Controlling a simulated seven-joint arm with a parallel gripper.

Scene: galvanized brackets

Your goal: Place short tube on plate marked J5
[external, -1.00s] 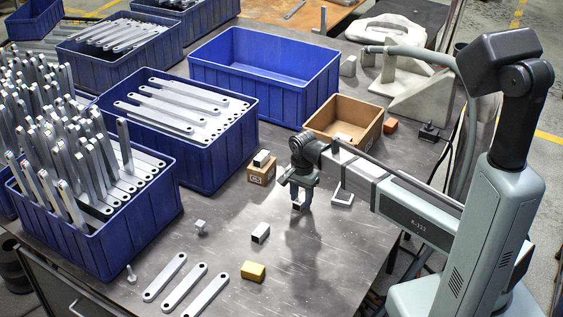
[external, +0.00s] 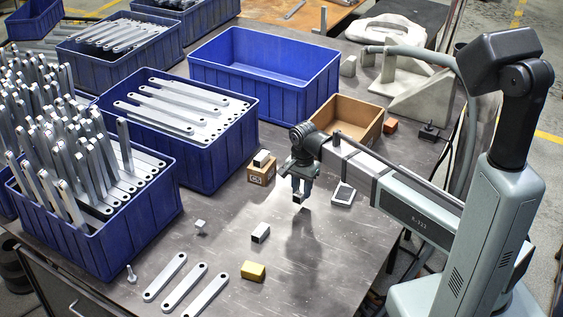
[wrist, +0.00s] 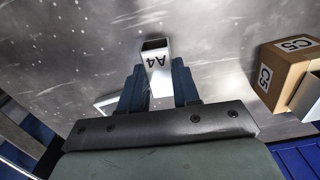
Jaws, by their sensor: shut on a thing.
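My gripper (wrist: 158,85) is shut on a short white square tube (wrist: 155,66) marked A4, with a dark open end. In the external view my gripper (external: 300,190) holds this tube (external: 298,199) above the bare table, left of a small pale plate with a dark edge (external: 343,193). No marking on that plate is readable, so I cannot tell if it is J5. A pale piece in the wrist view (wrist: 106,104) lies partly hidden behind the left finger.
A cardboard block marked C5 (wrist: 285,70) has a pale tube (external: 261,158) on top. Another tube (external: 261,233), a yellow block (external: 253,271) and flat brackets (external: 183,290) lie in front. Blue bins (external: 265,75) and an open cardboard box (external: 345,117) stand behind.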

